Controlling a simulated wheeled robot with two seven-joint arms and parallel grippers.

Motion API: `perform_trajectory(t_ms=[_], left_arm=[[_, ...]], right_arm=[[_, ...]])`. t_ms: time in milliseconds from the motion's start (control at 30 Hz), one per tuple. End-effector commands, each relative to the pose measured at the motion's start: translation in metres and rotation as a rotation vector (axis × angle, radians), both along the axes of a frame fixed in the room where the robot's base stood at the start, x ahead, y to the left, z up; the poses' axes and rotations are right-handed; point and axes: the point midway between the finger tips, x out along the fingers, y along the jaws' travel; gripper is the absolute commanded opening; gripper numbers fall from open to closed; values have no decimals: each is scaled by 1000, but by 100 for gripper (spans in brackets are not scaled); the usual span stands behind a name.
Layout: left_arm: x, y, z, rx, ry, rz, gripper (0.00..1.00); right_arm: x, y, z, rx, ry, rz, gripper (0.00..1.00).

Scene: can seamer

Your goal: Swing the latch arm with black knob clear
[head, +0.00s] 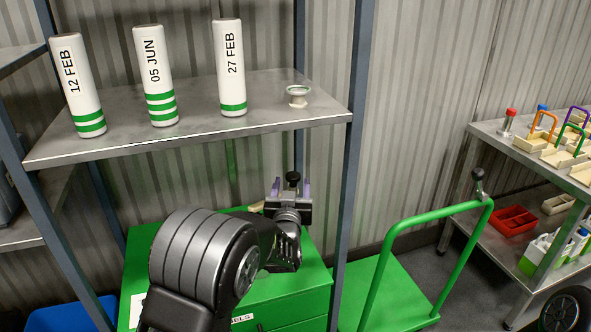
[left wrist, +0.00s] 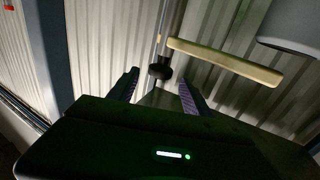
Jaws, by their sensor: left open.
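My left gripper (head: 290,189) is open below the shelf, in front of the corrugated wall. The black knob (head: 292,178) shows between its two fingers, near their tips. In the left wrist view the black knob (left wrist: 160,72) also lies between the spread fingers, with a gap on each side. A thin metal rod (left wrist: 162,38) runs from the knob towards the top of that view. The latch arm's full shape is not clear, as the gripper and shelf hide much of it. My right gripper is not in view.
A pale bar (left wrist: 226,62) lies just beyond the knob. A green cabinet (head: 300,295) stands below. A green trolley (head: 400,300) and loaded bench (head: 500,135) are right.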

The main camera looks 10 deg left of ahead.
Motion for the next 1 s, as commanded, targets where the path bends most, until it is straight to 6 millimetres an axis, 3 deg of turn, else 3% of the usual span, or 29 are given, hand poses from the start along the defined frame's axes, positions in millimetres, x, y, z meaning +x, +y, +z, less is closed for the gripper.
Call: perform_trajectory(t_ms=[267,700,1000], left_arm=[[13,2,0,2,1,0,58],[71,12,0,1,2,0,58],[77,13,-1,-1,2,0,58]], right_arm=[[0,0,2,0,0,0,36],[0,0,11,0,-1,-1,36],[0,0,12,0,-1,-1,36]])
